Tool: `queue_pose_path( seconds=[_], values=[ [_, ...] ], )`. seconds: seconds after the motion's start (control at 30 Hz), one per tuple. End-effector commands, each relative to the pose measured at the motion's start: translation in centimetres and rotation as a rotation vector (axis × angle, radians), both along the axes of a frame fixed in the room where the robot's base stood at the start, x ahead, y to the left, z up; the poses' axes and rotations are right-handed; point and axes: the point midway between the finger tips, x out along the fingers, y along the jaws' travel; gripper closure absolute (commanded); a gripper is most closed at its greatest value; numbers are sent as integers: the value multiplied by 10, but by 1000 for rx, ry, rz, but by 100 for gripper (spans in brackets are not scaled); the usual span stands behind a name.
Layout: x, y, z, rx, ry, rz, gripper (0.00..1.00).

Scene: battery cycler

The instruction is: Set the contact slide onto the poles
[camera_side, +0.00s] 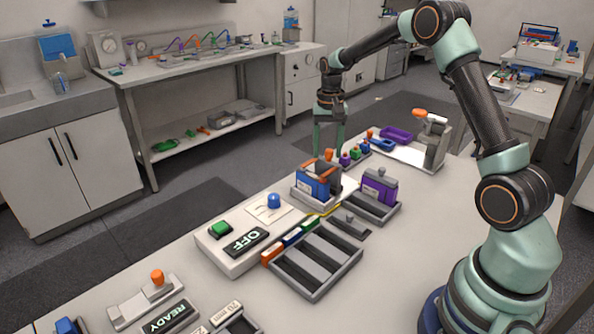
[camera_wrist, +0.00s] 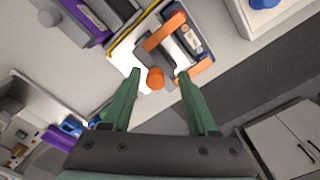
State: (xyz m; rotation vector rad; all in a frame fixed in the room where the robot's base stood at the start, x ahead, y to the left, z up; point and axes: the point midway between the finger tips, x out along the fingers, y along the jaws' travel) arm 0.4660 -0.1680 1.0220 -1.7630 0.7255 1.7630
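The contact slide appears to be the grey block with an orange knob (camera_side: 328,154) behind the blue battery (camera_side: 313,186); its knob also shows in the wrist view (camera_wrist: 155,80). The battery stands upright in a grey cradle (camera_side: 312,203), with orange parts along its top. In the wrist view the orange end pieces (camera_wrist: 194,66) lie beside the grey slide body. I cannot make out the poles or whether the slide touches them. My gripper (camera_side: 329,150) is open and empty, pointing down above the knob. In the wrist view its green fingers (camera_wrist: 160,74) appear either side of the knob.
A purple battery (camera_side: 380,186) stands in a grey rack right of the cradle. Small coloured pieces (camera_side: 356,152) and a grey post with an orange handle (camera_side: 432,140) stand behind. The right of the bench is clear.

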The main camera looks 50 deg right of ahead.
Motion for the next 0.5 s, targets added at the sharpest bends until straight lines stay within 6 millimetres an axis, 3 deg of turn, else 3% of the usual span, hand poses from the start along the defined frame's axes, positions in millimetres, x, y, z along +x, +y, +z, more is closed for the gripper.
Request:
queue_pose_path(
  seconds=[0.33,0.5],
  values=[
    [0,-2,2,-1,-1,-4,41],
    [0,-3,23,-1,-4,-4,41]
  ],
)
